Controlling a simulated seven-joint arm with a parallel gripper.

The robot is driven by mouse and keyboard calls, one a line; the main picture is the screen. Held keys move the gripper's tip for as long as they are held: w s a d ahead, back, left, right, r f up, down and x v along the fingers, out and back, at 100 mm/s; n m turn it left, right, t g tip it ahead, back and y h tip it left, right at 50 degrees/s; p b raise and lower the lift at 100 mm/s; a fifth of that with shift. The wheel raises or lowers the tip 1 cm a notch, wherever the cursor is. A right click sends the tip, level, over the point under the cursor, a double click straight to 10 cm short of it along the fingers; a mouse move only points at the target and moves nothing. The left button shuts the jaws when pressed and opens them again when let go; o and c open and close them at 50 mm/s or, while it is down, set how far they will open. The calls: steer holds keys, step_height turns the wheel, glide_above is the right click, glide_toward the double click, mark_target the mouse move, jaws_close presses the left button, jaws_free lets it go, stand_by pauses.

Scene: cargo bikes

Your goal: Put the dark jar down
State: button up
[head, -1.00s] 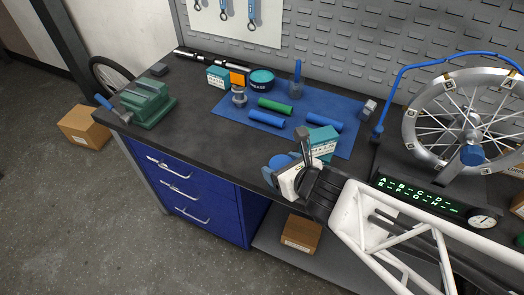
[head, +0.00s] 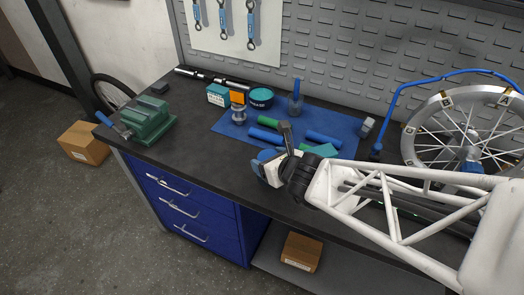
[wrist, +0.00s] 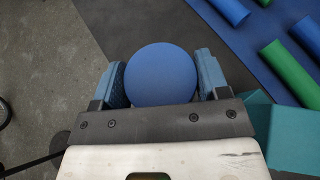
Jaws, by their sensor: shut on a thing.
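My gripper (head: 266,160) is over the front edge of the dark bench top, left of the teal box. In the wrist view my gripper (wrist: 161,78) has its two blue finger pads on either side of the jar (wrist: 163,72) and is shut on it. Only the jar's round, smooth blue top shows there; its sides and base are hidden. In the head view the jar is mostly hidden by the gripper, and I cannot tell its height above the bench.
A blue mat (head: 229,128) holds blue and green rolls, a silver part (head: 239,115) and the teal box (head: 322,150). A green vise (head: 148,120) is at the left. Bare bench top (head: 190,140) lies between vise and mat.

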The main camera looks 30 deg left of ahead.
steer(key=w+a, duration=0.4)
steer(key=shift+w+f, duration=0.25)
steer(key=shift+w, duration=0.05)
steer(key=shift+a, duration=0.1)
steer(key=shift+w+a+f, duration=0.1)
steer(key=shift+w+a, duration=0.15)
steer(key=shift+f, duration=1.7)
steer(key=shift+f, duration=0.1)
steer(key=o, duration=1)
